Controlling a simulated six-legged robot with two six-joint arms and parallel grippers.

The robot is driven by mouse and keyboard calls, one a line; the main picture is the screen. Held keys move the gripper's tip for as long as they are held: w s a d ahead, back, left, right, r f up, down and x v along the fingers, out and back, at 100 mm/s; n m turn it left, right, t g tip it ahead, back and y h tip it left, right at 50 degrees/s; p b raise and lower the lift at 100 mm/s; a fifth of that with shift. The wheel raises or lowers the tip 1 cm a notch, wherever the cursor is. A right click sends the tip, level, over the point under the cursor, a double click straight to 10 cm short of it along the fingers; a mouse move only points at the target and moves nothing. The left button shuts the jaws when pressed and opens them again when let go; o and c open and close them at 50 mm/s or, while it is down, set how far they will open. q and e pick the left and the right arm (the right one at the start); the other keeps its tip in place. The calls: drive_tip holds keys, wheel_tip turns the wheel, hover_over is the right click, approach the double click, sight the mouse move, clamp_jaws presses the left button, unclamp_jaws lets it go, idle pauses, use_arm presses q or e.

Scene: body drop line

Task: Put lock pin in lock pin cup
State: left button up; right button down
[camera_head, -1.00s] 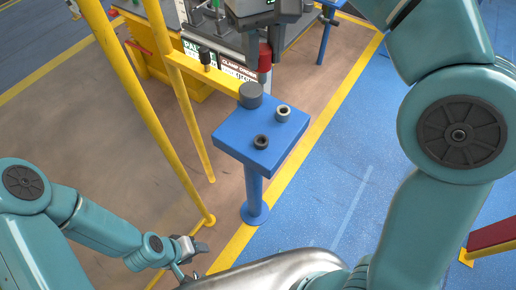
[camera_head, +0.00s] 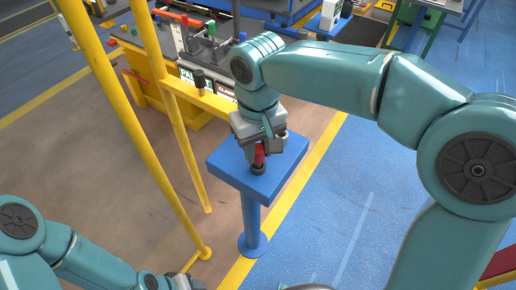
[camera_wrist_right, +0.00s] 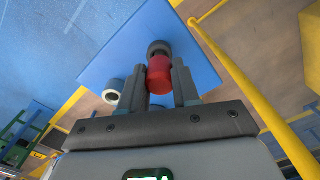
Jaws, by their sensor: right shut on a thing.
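The lock pin (camera_head: 260,153) has a red body and is gripped upright in my right gripper (camera_head: 262,146). The wrist view also shows the red pin (camera_wrist_right: 160,73) between the two closed fingers.
A pale-rimmed cup (camera_wrist_right: 115,90) stands on the stand beside my fingers. Yellow posts (camera_head: 180,130) rise left of the stand, and a yellow bar (camera_head: 205,95) runs behind it. The blue floor (camera_head: 350,200) to the right is clear.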

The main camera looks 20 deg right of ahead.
sight(259, 148)
drive_tip(key=shift+d+f, duration=0.1)
drive_tip(key=shift+f, duration=0.1)
drive_tip(key=shift+f, duration=0.2)
drive_tip(key=c, duration=0.8)
unclamp_jaws()
drive_tip(key=shift+r, duration=0.45)
wheel_tip(259, 148, up, 12)
drive_tip(key=shift+f+p, duration=0.2)
drive_tip(key=shift+p, duration=0.7)
drive_tip(key=shift+s, duration=0.1)
